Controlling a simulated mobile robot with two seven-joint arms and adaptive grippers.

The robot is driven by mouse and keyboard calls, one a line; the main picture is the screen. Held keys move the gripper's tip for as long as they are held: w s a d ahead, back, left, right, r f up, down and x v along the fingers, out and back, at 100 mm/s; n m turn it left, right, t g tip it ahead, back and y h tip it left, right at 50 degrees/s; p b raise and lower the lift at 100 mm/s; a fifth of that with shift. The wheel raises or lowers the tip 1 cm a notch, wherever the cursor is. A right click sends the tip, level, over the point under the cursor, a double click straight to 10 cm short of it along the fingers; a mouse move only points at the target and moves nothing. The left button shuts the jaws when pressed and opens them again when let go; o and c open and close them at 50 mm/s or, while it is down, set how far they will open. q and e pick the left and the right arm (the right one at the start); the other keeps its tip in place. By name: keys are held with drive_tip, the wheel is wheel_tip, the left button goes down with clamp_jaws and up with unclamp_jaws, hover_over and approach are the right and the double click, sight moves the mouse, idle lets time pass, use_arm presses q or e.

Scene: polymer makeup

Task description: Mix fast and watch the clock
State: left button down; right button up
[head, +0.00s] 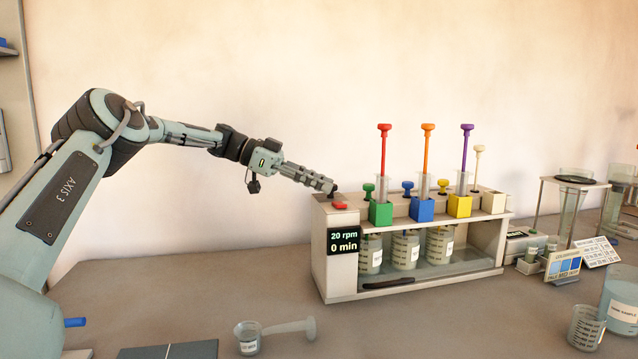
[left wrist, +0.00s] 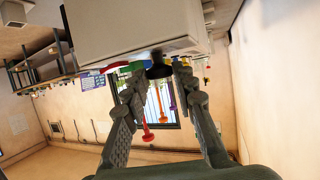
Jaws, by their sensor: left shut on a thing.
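The white jar-mixing machine (head: 488,240) stands on the bench. Its display (head: 343,244) reads 20 rpm and 0 min. A red button (head: 339,206) and a dark knob (head: 334,194) are on its top left end. Several beakers (head: 405,250) with cloudy liquid stand inside. Red (head: 383,150), orange (head: 427,150) and purple (head: 466,150) plungers stand upright in tubes above the coloured blocks. My left gripper (head: 330,187) is at the dark knob, shut on it; the knob also shows between the fingers in the left wrist view (left wrist: 158,70). My right gripper is not in view.
A small labelled cup (head: 248,338) with a pale scoop-like piece sits on the front bench. A beaker (head: 586,328) and a larger labelled jar (head: 619,300) stand at right, near colour cards (head: 563,266). The bench between cup and machine is clear.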

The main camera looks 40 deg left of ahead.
use_arm(q)
drive_tip(key=shift+d, duration=0.1)
drive_tip(key=c, duration=1.3)
unclamp_jaws()
drive_tip(key=shift+o, duration=0.2)
drive_tip(key=v, duration=1.2)
drive_tip(key=shift+o, duration=0.3)
drive_tip(key=shift+w, duration=0.1)
